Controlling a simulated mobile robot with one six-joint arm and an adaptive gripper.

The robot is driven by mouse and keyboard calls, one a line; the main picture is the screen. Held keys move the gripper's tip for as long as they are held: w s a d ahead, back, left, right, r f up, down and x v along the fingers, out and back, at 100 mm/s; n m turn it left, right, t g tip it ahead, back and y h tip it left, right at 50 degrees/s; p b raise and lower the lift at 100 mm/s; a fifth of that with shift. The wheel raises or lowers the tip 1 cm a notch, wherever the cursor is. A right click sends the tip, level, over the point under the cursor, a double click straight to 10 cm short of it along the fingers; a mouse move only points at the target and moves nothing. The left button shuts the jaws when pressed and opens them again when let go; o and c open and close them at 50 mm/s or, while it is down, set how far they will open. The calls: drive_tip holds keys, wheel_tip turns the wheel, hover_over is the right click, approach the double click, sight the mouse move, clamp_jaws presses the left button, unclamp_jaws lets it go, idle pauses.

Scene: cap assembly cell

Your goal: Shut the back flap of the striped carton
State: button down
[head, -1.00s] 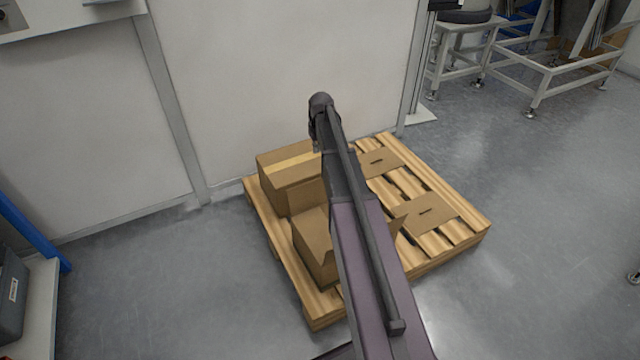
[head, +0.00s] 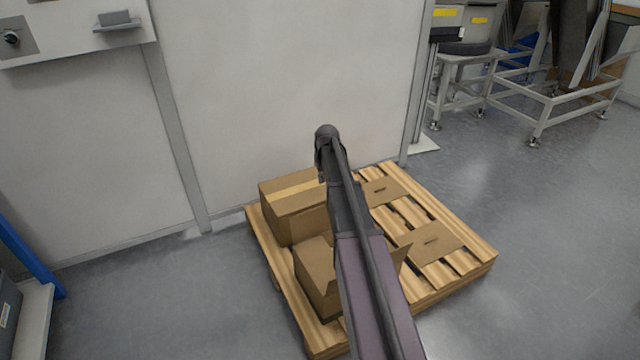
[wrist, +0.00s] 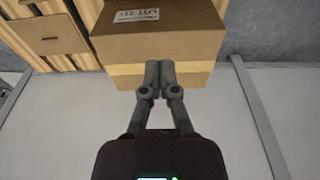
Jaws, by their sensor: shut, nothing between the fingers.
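The striped carton (head: 284,203) stands at the back left of the pallet, close to the wall. It is brown with a pale yellow stripe across its top. Its top looks flat and closed, and no raised flap shows on it; my arm hides its right end. In the wrist view the striped carton (wrist: 150,45) lies beyond my fingers, with a white label on one face. My gripper (wrist: 159,66) is shut and empty, its fingertips together in front of the stripe. I cannot tell whether they touch the carton. In the head view my arm mostly hides the gripper.
An open carton (head: 313,278) with raised flaps stands in front, partly behind my arm. Flat cardboard sheets (head: 431,242) lie on the right of the wooden pallet (head: 478,254). The white wall (head: 260,90) is close behind.

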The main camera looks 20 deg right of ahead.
wheel_tip(320, 180, down, 8)
drive_tip(key=s+b, duration=0.2)
drive_tip(key=b, duration=0.5)
drive_tip(key=shift+s+f+b, duration=0.15)
drive_tip(key=shift+s+b, duration=0.1)
drive_tip(key=shift+b, duration=0.15)
idle(0.4)
